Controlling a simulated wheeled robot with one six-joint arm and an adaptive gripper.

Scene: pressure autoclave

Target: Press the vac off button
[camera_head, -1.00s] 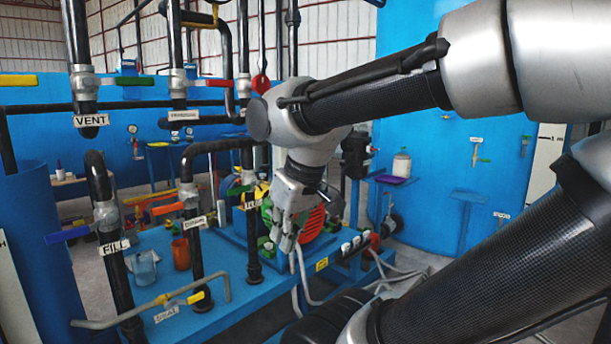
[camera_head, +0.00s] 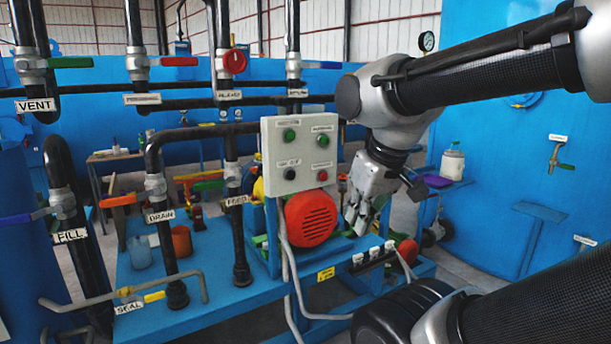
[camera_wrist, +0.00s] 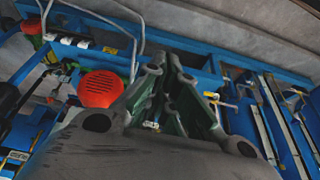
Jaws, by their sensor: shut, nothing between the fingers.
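A light grey control box (camera_head: 301,156) stands above the red motor cover in the head view. It has two green buttons in its upper row, a dark button (camera_head: 289,173) at lower left and a red button (camera_head: 323,176) at lower right. The labels are too small to read surely, so I cannot tell which is vac off. My gripper (camera_head: 356,224) is shut and empty, pointing down, to the right of the box and below its lower edge in the picture. In the wrist view its fingers (camera_wrist: 172,65) meet at the tips; I cannot make out the box there.
The red motor cover (camera_head: 311,218) is left of my gripper; it also shows in the wrist view (camera_wrist: 100,89). Labelled pipes with valve handles stand at left, including the drain pipe (camera_head: 163,230). Grey hoses (camera_head: 287,270) hang below the box. A blue tank (camera_head: 500,160) fills the right.

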